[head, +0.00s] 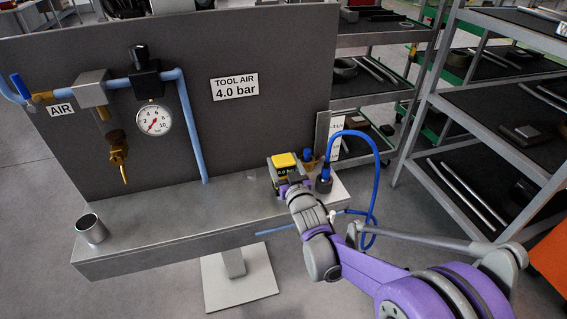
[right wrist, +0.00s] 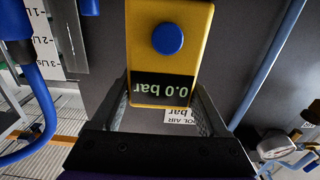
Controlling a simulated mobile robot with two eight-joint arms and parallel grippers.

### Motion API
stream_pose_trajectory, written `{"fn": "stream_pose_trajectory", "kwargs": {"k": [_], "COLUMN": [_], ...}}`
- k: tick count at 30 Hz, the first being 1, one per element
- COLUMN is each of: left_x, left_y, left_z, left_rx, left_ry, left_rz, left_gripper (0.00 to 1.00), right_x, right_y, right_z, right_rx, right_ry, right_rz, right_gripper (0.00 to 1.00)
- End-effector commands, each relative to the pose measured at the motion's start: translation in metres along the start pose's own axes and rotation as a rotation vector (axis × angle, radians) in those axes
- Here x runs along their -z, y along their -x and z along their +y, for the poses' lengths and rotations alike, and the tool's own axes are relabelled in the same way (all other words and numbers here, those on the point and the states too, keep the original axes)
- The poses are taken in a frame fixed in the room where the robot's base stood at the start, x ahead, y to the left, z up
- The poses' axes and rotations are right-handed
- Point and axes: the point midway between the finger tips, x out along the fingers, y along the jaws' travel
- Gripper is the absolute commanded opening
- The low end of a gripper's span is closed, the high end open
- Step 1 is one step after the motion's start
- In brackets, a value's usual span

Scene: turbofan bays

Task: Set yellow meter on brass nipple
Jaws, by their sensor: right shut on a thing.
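The yellow meter (head: 284,160) is a small box with a yellow top and a dark display at the bench's right end. In the right wrist view the meter (right wrist: 180,60) has a blue button, and its display reads 0.0 bar, upside down. My right gripper (head: 287,188) is shut on the meter; its fingers flank it in the right wrist view (right wrist: 161,108). A brass fitting (head: 118,152) hangs under a grey block on the panel at left, apart from the meter. Another small brass piece (head: 309,165) shows beside the meter; I cannot tell which is the nipple. My left gripper is out of view.
A pressure gauge (head: 153,120) and a light blue pipe (head: 190,130) are on the dark panel. A blue hose (head: 374,175) loops from a dark fitting (head: 323,182) beside the meter. A metal cup (head: 91,229) stands at the bench's left; the bench middle (head: 170,205) is clear.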

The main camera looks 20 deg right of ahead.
Motion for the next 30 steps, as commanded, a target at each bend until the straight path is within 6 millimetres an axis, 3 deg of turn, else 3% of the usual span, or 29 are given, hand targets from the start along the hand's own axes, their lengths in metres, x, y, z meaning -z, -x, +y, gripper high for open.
{"fn": "stream_pose_trajectory", "kwargs": {"k": [25, 26, 27, 30], "left_x": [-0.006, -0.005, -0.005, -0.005], "left_y": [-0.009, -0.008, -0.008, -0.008], "left_z": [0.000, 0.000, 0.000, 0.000], "left_rx": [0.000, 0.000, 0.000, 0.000], "left_ry": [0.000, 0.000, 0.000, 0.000], "left_rz": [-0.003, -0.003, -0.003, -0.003], "left_gripper": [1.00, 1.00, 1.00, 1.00], "right_x": [-0.012, -0.012, -0.012, -0.011], "right_y": [0.000, 0.000, 0.000, 0.000], "right_z": [0.000, 0.000, 0.000, 0.000], "right_rx": [0.000, 0.000, 0.000, 0.000], "right_ry": [0.000, 0.000, 0.000, 0.000], "right_rz": [0.001, 0.001, 0.001, 0.001], "right_gripper": [0.01, 0.81, 0.88, 0.90]}}
